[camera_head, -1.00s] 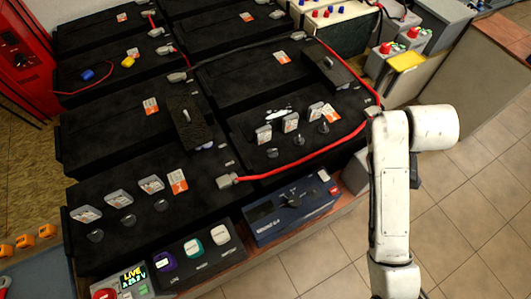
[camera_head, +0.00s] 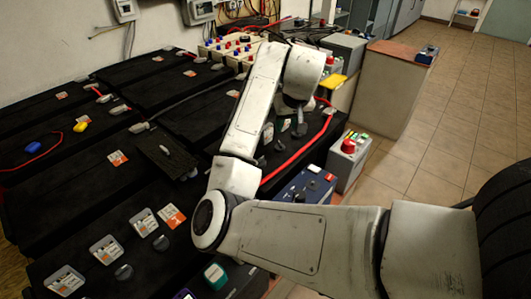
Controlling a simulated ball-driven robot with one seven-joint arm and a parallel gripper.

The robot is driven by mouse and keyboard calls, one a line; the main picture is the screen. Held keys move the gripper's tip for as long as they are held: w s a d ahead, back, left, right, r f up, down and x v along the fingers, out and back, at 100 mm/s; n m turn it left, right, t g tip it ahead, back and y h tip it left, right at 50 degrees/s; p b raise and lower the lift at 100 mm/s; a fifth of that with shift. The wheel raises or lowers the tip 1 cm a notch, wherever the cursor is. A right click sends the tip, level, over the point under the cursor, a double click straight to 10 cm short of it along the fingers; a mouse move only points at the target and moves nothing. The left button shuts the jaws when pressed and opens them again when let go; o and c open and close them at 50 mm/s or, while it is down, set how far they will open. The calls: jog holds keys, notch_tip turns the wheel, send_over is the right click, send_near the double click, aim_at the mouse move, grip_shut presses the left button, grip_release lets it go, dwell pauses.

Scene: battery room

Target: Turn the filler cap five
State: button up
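Dark round filler caps sit on the black batteries, with pale label tags beside them. On the front battery, one cap (camera_head: 123,272) and another cap (camera_head: 160,243) show beside the tags (camera_head: 106,249). More tags, including one (camera_head: 267,133), and dark caps stand on the battery behind, partly hidden by my arm. I cannot read which cap is number five. My arm reaches over this battery. My gripper (camera_head: 293,112) points down below the wrist, close to those tags. Its fingers are too dark and small to show whether they are open or touching anything.
A red cable (camera_head: 300,152) runs along the battery's right edge. A blue box (camera_head: 306,184) and a grey box with a red button (camera_head: 348,150) stand in front of it. A black slab with a handle (camera_head: 165,158) lies on the batteries. Tiled floor (camera_head: 450,110) is clear at right.

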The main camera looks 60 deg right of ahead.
aim_at(280, 143)
jog(key=b+x, duration=0.1)
jog(key=x, duration=0.9)
jog(key=shift+w+d+f+b, duration=0.1)
jog(key=shift+f+b, duration=0.2)
jog(key=shift+b, duration=0.1)
grip_shut()
